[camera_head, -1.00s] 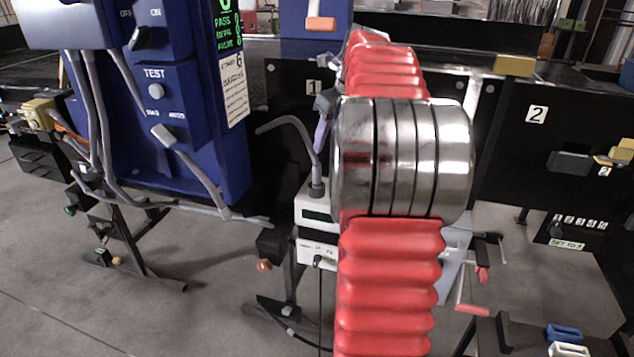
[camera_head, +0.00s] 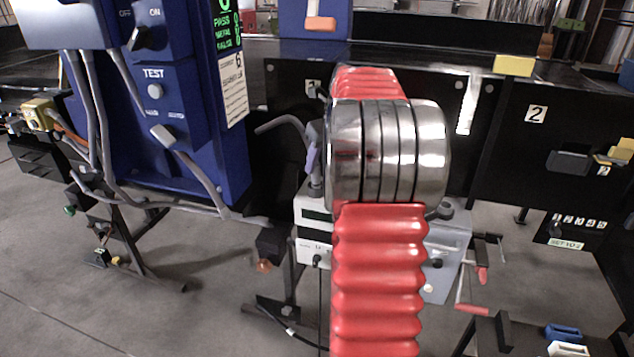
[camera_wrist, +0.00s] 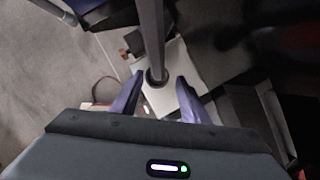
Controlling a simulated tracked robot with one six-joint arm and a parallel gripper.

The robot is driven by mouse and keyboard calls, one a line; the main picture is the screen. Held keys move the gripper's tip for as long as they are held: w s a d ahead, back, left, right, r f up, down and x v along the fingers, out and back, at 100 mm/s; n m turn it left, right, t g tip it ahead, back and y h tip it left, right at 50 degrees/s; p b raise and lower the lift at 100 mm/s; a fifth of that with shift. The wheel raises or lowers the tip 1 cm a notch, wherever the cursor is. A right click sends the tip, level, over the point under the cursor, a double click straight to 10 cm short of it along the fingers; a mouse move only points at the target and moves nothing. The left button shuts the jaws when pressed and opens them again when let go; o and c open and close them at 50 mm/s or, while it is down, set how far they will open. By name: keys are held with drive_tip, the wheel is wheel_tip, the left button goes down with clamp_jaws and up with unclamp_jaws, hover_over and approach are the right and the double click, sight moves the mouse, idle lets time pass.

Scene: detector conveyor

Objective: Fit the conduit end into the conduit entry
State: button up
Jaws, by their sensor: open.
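The grey conduit (camera_head: 283,124) bends over and drops to the white box (camera_head: 313,207) in the head view. In the wrist view the conduit (camera_wrist: 150,32) runs down to a dark round collar (camera_wrist: 157,77) at the conduit entry, on the pale box top. The conduit end meets this collar; how deep it sits inside I cannot tell. My gripper (camera_wrist: 160,86) is open, with one purple finger on each side of the conduit's lower end and gaps visible. In the head view my gripper (camera_head: 312,155) is partly hidden by my arm.
A blue test cabinet (camera_head: 205,130) with grey cables stands to the left. Black conveyor panels (camera_head: 530,150) stand behind and to the right. A grey box with red-handled cranks (camera_head: 470,308) is at right. My red arm covers the middle of the head view.

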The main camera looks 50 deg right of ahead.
sight(316, 173)
drive_tip(key=shift+x, duration=2.6)
drive_tip(key=shift+a, duration=0.2)
drive_tip(key=shift+c, duration=0.6)
clamp_jaws()
